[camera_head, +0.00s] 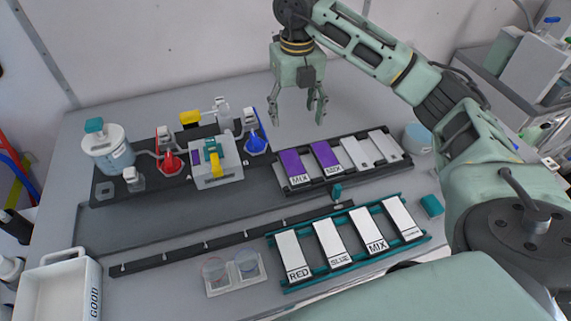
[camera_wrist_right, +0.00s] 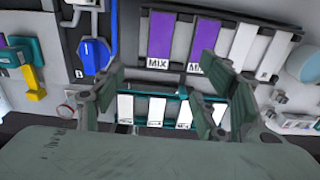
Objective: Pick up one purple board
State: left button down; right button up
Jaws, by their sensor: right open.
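Two purple boards with white MIX labels lie side by side in the dark rack (camera_head: 349,178): the left purple board (camera_head: 292,162) and the right purple board (camera_head: 324,155). In the right wrist view the left one (camera_wrist_right: 161,36) shows whole and the right one (camera_wrist_right: 203,40) is partly covered by a finger. My right gripper (camera_head: 298,118) is open and empty. It hangs fingers down above and behind the purple boards, apart from them. It also shows in the right wrist view (camera_wrist_right: 155,95). My left gripper is not in view.
White boards (camera_head: 368,151) fill the rack's right side. A teal rack (camera_head: 350,262) in front holds several labelled white boards. A device with red and blue flasks (camera_head: 215,160) stands left. A white GOOD bin (camera_head: 60,290) is front left. Grey table between is mostly clear.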

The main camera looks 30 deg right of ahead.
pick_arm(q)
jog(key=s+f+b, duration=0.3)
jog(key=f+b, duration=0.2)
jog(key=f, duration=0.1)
pick_arm(e)
send_over(294, 167)
notch_tip(294, 167, down, 5)
notch_tip(294, 167, down, 7)
jog(key=shift+w+r+p, duration=0.15)
jog(key=shift+r+p, duration=0.05)
jog(key=shift+p, duration=0.95)
jog(key=shift+f, duration=0.6)
jog(key=f+p, duration=0.3)
jog(key=f, duration=0.1)
jog(key=shift+s+f, duration=0.1)
jog(key=shift+s, duration=0.15)
jog(key=shift+f, duration=0.35)
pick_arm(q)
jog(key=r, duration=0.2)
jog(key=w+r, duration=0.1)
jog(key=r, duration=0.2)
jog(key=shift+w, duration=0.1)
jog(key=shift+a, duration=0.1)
pick_arm(e)
jog(key=shift+c, duration=0.6)
jog(key=c, duration=1.1)
